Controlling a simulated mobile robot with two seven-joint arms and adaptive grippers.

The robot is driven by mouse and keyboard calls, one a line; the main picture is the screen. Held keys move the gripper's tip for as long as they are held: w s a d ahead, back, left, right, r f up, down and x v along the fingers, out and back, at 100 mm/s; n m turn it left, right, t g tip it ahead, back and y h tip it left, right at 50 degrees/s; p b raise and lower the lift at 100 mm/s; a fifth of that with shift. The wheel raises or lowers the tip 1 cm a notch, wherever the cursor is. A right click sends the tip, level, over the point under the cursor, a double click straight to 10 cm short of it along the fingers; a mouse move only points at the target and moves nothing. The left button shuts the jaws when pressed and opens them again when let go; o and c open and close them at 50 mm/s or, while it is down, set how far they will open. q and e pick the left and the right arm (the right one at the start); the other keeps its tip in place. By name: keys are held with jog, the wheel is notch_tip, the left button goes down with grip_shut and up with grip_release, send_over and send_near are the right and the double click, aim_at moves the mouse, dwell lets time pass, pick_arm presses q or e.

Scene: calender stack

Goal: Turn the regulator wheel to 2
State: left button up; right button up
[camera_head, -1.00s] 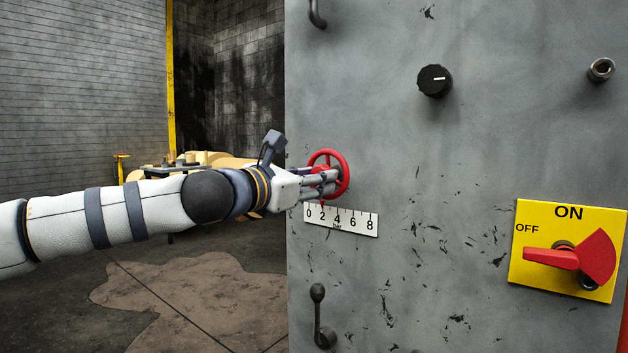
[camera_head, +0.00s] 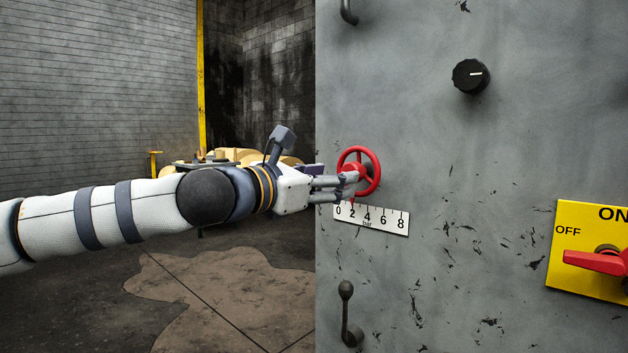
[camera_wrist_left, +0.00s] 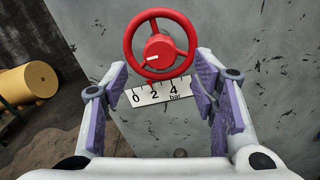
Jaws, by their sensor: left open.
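The red regulator wheel (camera_head: 374,167) is on the grey panel, above a white scale plate (camera_head: 385,221) marked 0 to 8 bar. A small red pointer under the wheel stands at about the 2 mark. My left gripper (camera_head: 352,184) is at the wheel's left side, its fingers partly overlapping the wheel in the head view. In the left wrist view the gripper (camera_wrist_left: 161,66) is open with nothing between its purple pads, and the whole wheel (camera_wrist_left: 184,57) shows just beyond the fingertips. I cannot tell whether a finger touches the rim. My right gripper is not in view.
A black knob (camera_head: 470,76) is up and right of the wheel. A yellow ON/OFF plate (camera_head: 585,280) with a red handle is lower right. A metal lever (camera_head: 347,310) sticks out below the scale. Open floor lies left of the panel.

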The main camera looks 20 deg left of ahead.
pick_arm(q)
jog(key=v, duration=0.7)
jog(key=shift+s, duration=0.15)
